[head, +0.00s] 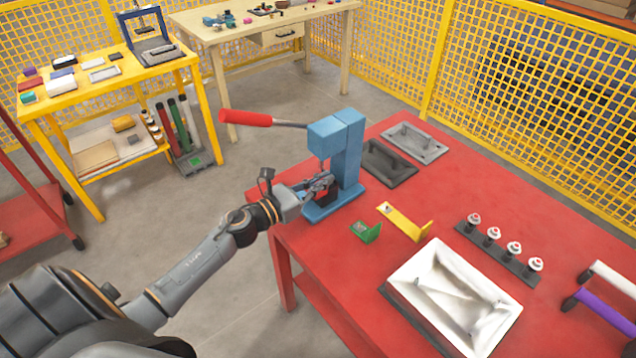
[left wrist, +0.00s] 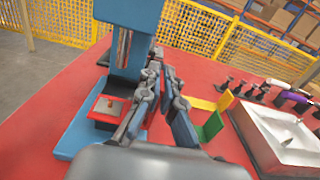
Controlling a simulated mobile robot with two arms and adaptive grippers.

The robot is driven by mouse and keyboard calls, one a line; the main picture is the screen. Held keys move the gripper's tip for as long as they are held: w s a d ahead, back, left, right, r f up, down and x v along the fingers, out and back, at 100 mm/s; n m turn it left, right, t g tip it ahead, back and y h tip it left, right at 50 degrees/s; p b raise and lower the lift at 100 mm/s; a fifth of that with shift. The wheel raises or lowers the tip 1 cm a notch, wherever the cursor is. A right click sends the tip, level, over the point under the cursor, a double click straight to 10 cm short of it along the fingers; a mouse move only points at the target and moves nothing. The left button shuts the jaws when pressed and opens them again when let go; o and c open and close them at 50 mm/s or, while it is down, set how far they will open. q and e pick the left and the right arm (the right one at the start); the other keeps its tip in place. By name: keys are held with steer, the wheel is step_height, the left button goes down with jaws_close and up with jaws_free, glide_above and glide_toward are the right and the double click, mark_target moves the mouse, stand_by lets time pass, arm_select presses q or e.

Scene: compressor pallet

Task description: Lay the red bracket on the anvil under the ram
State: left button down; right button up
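The blue press (head: 345,150) stands at the left edge of the red table, with its red-handled lever sticking out to the left. In the left wrist view the red bracket (left wrist: 106,108) appears to lie on the anvil at the foot of the press (left wrist: 128,14), below the ram (left wrist: 123,48). In the head view my gripper hides that spot. My left gripper (head: 328,180) is beside the press. In the left wrist view its fingers (left wrist: 162,62) are a little apart, with nothing seen between them, to the right of the bracket. My right gripper is not in view.
A green bracket (head: 366,233) and a yellow bracket (head: 408,222) lie right of the press. A white tray (head: 455,292), a dark strip with several red-and-white knobs (head: 505,252) and two grey plates behind the press take up more of the red table (head: 300,250).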

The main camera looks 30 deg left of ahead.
arm_select(q)
steer(key=shift+w, duration=0.1)
stand_by(0.3)
steer(key=shift+x, duration=1.75)
steer(key=shift+d+f+b, duration=0.1)
steer(key=shift+f+b, duration=0.1)
steer(key=shift+b, duration=0.45)
steer(key=c, duration=1.4)
jaws_free()
steer(key=shift+c, duration=0.2)
steer(key=v, duration=1.2)
